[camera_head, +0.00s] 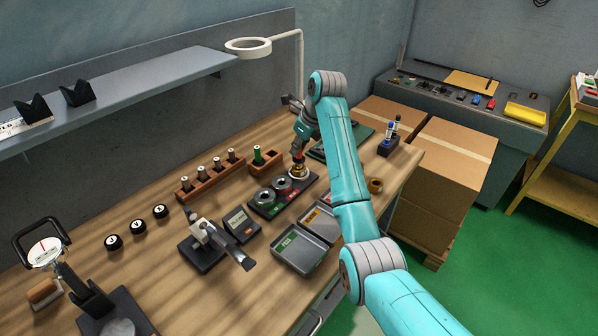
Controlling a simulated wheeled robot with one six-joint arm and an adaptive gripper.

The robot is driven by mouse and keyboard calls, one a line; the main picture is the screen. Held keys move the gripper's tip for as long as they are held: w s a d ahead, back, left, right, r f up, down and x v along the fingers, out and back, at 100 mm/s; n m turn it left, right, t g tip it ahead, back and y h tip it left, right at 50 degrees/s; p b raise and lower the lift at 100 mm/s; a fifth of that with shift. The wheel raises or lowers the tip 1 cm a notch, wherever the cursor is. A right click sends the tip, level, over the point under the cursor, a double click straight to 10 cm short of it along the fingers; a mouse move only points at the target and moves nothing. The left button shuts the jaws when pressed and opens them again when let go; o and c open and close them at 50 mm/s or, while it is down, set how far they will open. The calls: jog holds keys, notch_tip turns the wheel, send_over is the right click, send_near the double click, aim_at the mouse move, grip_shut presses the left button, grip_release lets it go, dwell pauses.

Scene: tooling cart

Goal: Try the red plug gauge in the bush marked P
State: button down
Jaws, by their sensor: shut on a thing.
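My gripper (299,146) points down at the back right of the bench, shut on the red plug gauge (297,157), of which only a small part shows. The gauge is upright over the brass-coloured bush (299,172) at the right end of a black plate (268,213). Whether its tip is inside that bush or just above it, I cannot tell. Two grey steel bushes (282,185) sit to the left on the same plate. Small labels lie in front of the bushes; their letters are too small to read, so which is P is unclear.
A wooden block (266,167) holds a green gauge beside an empty place. A longer wooden rack (204,186) holds several gauges. A ring lamp (248,46) hangs behind.

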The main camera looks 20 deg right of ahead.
jog(key=shift+f, duration=0.5)
dwell(1.7)
jog(key=shift+r, duration=0.8)
dwell(0.6)
jog(key=shift+s+f, duration=0.1)
jog(key=shift+f, duration=0.75)
dwell(2.7)
jog(key=shift+r, duration=0.8)
